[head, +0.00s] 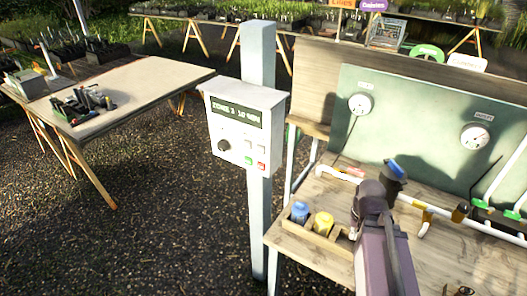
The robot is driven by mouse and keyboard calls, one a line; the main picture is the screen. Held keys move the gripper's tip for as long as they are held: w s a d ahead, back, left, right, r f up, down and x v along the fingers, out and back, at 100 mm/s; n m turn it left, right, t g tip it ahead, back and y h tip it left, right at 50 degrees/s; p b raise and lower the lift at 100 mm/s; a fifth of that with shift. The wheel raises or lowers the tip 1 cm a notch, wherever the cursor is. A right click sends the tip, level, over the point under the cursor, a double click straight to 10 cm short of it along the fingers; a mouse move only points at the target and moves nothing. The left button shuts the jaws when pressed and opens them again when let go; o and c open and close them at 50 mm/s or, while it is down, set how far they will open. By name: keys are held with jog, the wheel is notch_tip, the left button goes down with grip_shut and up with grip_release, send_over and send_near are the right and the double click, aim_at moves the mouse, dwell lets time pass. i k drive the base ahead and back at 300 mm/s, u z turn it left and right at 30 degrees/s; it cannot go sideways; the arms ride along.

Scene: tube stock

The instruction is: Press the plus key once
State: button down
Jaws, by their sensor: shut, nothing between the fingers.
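A white control box (242,125) is fixed to a pale upright post (257,222) in the middle of the head view. Its dark display (236,112) shows green text that seems to read "ZONE 3 10 MIN". Below the display are a black round knob (224,146), two pale keys, one left (248,143) and one right (261,148), a green key (249,160) and a red key (261,166). The key markings are too small to read, so I cannot tell which is plus. My arm rises at lower right, apart from the box; its gripper fingers are not visible.
A wooden bench (320,245) at right holds a small tray (315,238) with blue and yellow-lidded jars, and white pipes. A green board (420,125) with two dials stands behind. A trestle table (130,90) stands left. Gravel before the box is clear.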

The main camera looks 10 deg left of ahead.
aim_at(260, 149)
jog(key=z, duration=0.05)
jog(key=k, duration=2.15)
jog(key=u, duration=0.5)
jog(key=i, duration=1)
jog(key=u, duration=0.05)
